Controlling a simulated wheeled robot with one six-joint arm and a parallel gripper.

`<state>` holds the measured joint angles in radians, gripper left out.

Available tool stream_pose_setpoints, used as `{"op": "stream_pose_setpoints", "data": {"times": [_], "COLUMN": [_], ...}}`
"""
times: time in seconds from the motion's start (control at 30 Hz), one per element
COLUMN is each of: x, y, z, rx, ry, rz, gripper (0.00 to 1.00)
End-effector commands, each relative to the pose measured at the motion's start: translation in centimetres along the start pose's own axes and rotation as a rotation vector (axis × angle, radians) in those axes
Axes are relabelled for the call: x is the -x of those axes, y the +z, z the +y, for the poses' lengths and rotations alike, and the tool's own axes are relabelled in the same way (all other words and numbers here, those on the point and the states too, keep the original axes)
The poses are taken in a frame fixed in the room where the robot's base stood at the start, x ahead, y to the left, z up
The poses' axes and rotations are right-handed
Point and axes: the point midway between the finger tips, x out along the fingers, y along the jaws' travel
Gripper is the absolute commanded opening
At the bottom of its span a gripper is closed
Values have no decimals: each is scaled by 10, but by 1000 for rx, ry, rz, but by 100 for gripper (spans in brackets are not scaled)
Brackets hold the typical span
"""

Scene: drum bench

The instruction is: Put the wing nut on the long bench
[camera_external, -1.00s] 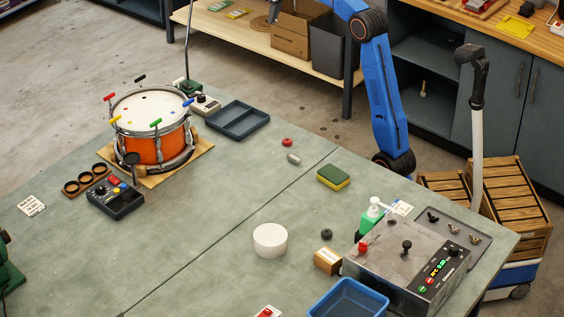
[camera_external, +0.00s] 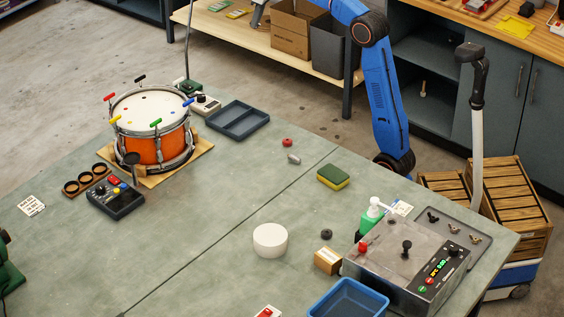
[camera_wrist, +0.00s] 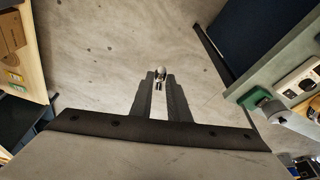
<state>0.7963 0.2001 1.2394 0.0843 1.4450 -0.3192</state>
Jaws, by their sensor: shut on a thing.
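My gripper (camera_wrist: 159,80) is shut on a small silvery metal piece (camera_wrist: 159,73) at its fingertips in the wrist view. It appears to be the wing nut, but its shape is partly hidden by the fingers. In the external view my gripper (camera_external: 256,20) is small and cut by the top edge, in front of the wooden bench (camera_external: 215,28) at the back, near the cardboard box; what it holds cannot be made out there. Several dark and metal wing-nut-like pieces (camera_external: 454,228) lie on a grey tray (camera_external: 484,254) at the right of the grey-green table (camera_external: 205,245).
A cardboard box (camera_external: 288,38) and a dark bin (camera_external: 333,48) stand at the wooden bench. A drum (camera_external: 155,145), a slate tray (camera_external: 238,120) and a green-yellow sponge (camera_external: 333,177) are on the grey-green table. Bare concrete floor (camera_wrist: 105,50) lies beyond my fingertips.

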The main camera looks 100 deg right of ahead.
Motion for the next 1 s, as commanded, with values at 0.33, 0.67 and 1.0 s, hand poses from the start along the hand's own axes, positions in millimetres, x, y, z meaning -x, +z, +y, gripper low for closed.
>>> {"op": "stream_pose_setpoints", "data": {"times": [0.33, 0.67, 1.0], "x": [8, 18, 31], "y": [14, 51, 110], "z": [-140, -256, -360], "rx": [218, 418, 623], "ry": [-60, -116, -173], "rz": [0, -1, 1], "gripper": [0, 0, 0]}}
